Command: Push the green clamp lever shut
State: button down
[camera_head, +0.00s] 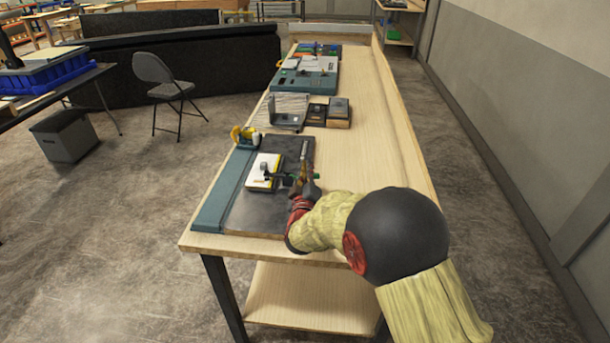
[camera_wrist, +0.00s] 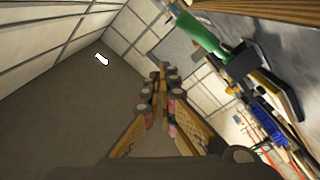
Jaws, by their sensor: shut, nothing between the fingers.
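The green clamp lever (camera_wrist: 203,35) shows in the upper right of the wrist view, joined to a dark clamp body (camera_wrist: 242,62). The lever lies to the right of the fingertips there, with a visible gap in the picture. In the head view my gripper (camera_head: 304,152) is over the right part of the dark board; contact cannot be told.
The dark board (camera_head: 247,213) lies on the near end of a long wooden bench (camera_head: 372,131). A yellow tool (camera_head: 245,136) stands at its left back corner. Small boxes (camera_head: 338,112) and a teal tray (camera_head: 290,80) stand farther back. The bench's right side is clear.

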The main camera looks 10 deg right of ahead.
jog(key=r+p+v, duration=0.1)
jog(key=p+v, duration=0.1)
jog(key=v, duration=0.8)
jog(key=s+r+m+g+y, duration=0.3)
jog(key=s+r+g+y, duration=0.2)
jog(key=s+r, duration=0.3)
jog(key=s+d+m+g, duration=0.2)
jog(key=s+d+g, duration=0.1)
jog(key=s, duration=1.1)
jog(key=s+d+m+g+h, duration=0.1)
jog(key=s+d+g, duration=0.3)
jog(key=s, duration=1.1)
jog(key=shift+s+d+f+m+g, duration=0.35)
jog(key=shift+d+m, duration=0.25)
jog(key=shift+d, duration=0.35)
jog(key=shift+w+a, duration=0.1)
jog(key=shift+w, duration=0.05)
